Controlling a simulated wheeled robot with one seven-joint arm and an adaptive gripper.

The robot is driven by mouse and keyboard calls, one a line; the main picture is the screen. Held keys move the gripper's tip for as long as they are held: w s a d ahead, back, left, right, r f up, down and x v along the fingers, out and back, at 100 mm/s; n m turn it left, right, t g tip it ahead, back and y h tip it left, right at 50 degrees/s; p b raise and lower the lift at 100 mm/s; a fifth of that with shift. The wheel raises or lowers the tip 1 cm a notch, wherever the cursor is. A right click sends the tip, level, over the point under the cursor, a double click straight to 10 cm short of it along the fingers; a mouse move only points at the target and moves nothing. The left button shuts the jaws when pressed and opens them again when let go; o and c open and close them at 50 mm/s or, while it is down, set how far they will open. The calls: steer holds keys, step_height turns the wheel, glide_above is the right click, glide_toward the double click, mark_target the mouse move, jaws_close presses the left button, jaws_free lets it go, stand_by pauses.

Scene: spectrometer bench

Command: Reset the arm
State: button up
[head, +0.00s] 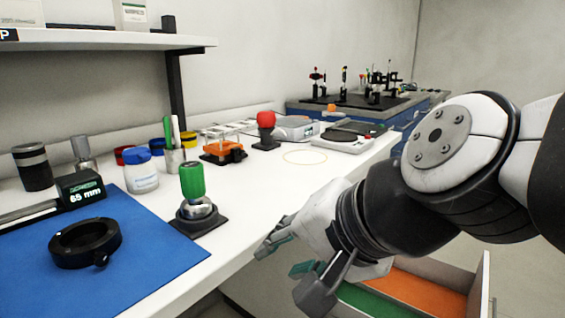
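My arm reaches in from the right edge of the head view. My gripper (281,262) hangs past the front edge of the white bench (245,222), above the floor side and next to an open drawer. Its two fingers are spread apart with a gap between them. Nothing shows between the fingers.
The open drawer (484,290) with green and orange sections lies below my arm. A green-handled tool (193,182) stands near the bench edge. A blue mat (130,260) holds a black ring (85,243). A red-topped item (266,130) and scales (345,140) stand farther back.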

steer(key=s+d+f+n+g+h, duration=0.3)
steer(key=s+d+f, duration=0.1)
steer(key=s+d, duration=0.5)
steer(key=s+d+f+n+g+h, duration=0.2)
steer(key=s+d+f+g+h, duration=0.1)
steer(key=s+d, duration=0.55)
step_height(320, 180, up, 30)
steer(key=t+p, duration=0.3)
steer(key=p, duration=2.6)
steer(key=shift+s+d+r, duration=0.15)
steer(key=shift+s+d, duration=0.1)
steer(key=shift+d, duration=0.2)
